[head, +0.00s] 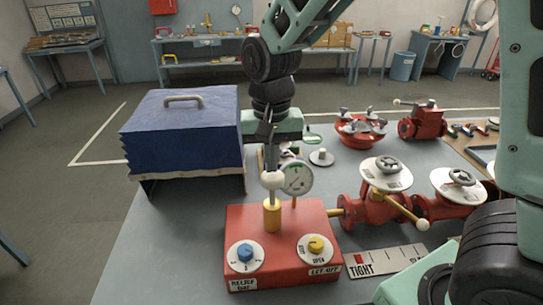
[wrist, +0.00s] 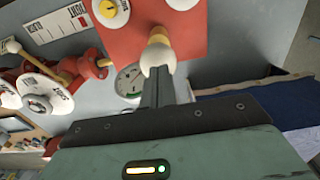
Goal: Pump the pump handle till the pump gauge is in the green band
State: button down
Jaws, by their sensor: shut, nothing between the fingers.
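The red pump box (head: 265,262) stands on the grey table, with a brass pump cylinder (head: 272,217) rising from its top. The pump handle's white knob (head: 272,181) sits above the cylinder, and it also shows in the wrist view (wrist: 156,52). My gripper (head: 271,168) points down over the knob with its fingers together, tips at or just above it; I cannot tell if they touch. In the wrist view the shut fingers (wrist: 157,76) end at the knob. The pump gauge (head: 298,178) is a round white dial behind the cylinder, partly hidden; its needle is too small to read surely.
Red valves with white discs (head: 386,172) and a yellow lever (head: 402,208) stand right. A blue covered case (head: 182,130) stands left. The table's front left is clear.

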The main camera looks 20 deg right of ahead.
aim_at(272, 178)
jog(key=shift+f, duration=0.5)
notch_tip(272, 178, down, 5)
jog(key=b, duration=0.3)
jog(key=shift+r, duration=0.1)
jog(key=shift+s, duration=0.1)
jog(key=shift+r+p, duration=0.45)
jog(key=shift+p, duration=0.05)
notch_tip(272, 178, up, 14)
jog(key=shift+f, duration=0.15)
dwell(0.7)
